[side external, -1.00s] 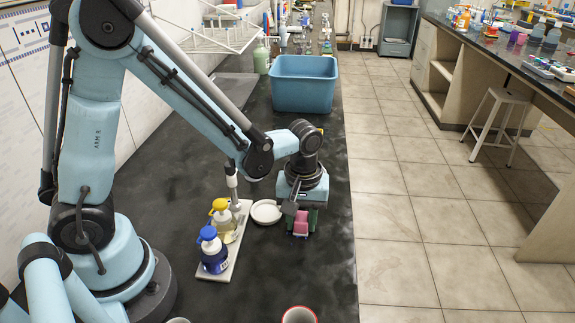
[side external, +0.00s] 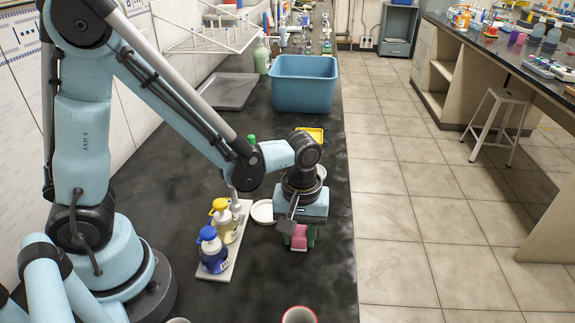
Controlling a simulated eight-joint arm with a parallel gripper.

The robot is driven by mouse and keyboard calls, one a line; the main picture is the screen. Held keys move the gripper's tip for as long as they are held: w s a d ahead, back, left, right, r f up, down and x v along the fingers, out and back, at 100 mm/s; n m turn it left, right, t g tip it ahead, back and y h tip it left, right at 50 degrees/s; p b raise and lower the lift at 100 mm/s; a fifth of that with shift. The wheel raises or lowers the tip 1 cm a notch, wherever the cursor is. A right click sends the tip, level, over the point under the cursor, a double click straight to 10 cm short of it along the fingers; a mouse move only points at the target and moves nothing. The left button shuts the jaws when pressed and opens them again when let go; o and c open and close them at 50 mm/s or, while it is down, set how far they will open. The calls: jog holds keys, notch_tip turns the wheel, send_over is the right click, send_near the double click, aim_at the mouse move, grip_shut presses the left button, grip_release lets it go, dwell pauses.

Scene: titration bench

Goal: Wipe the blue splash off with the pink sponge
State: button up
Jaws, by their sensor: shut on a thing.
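My gripper (side external: 299,230) points down over the black bench near its right edge. I see no blue splash on the visible bench; the patch under and behind the gripper is hidden.
A white stand (side external: 230,250) with a blue-capped bottle (side external: 211,251) and a yellow-capped bottle (side external: 222,222) is left of the gripper, near a white dish (side external: 262,211). A red-rimmed cup (side external: 298,315) stands in front. A blue tub (side external: 303,84) and grey tray (side external: 228,91) are behind.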

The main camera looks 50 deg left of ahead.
jog(key=shift+r, duration=2.95)
jog(key=shift+r, duration=0.1)
jog(key=shift+r, duration=1.4)
jog(key=s+d+r, duration=0.2)
jog(key=s+d, duration=0.2)
jog(key=s, duration=0.8)
send_over(263, 245)
notch_tip(263, 245, down, 7)
jog(key=shift+r, duration=0.1)
jog(key=shift+f, duration=2.05)
